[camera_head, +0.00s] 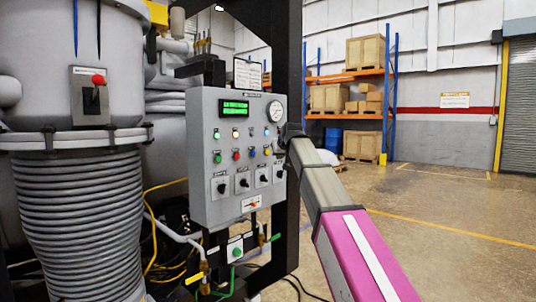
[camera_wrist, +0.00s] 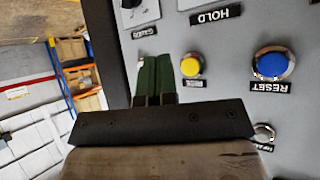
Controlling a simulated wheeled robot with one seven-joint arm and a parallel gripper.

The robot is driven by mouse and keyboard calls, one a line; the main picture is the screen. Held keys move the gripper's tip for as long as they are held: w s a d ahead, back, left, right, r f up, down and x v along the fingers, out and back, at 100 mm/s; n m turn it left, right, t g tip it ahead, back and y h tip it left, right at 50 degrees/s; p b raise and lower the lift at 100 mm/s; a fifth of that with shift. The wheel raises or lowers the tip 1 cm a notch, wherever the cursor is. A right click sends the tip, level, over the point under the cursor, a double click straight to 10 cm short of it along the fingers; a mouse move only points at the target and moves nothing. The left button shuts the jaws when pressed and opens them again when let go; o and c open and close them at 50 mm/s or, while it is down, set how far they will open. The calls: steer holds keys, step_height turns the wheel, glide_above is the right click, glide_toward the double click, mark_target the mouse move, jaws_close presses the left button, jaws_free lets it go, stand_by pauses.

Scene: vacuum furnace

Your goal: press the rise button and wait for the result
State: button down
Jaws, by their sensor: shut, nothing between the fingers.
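The grey control panel (camera_head: 205,175) stands at the centre of the head view, with a lit green display (camera_head: 235,108), rows of coloured buttons and several knobs. A blue button (camera_wrist: 273,64) labelled RESET is farther right. In the head view, my gripper is at the panel's right edge and its fingertips are hard to see.
A round gauge (camera_head: 275,111) sits at the panel's upper right. A ribbed grey vessel (camera_head: 75,225) stands left of the panel. A dark post (camera_head: 290,60) rises behind the panel. Shelves with crates (camera_head: 365,52) stand far back; the floor at right is open.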

steer(key=shift+w+a, duration=0.95)
steer(key=shift+a, duration=0.3)
steer(key=shift+a, duration=0.1)
stand_by(1.1)
steer(key=shift+w+a, duration=0.2)
steer(key=shift+w, duration=0.05)
steer(key=shift+w+a, duration=0.25)
steer(key=shift+a, duration=0.05)
stand_by(0.8)
steer(key=shift+s+d, duration=0.5)
steer(key=shift+d, duration=0.1)
steer(key=shift+s+d, duration=0.1)
stand_by(0.3)
steer(key=s+d, duration=0.1)
steer(key=d, duration=0.1)
steer(key=s+d, duration=0.1)
steer(key=s, duration=0.1)
steer(key=shift+d, duration=0.4)
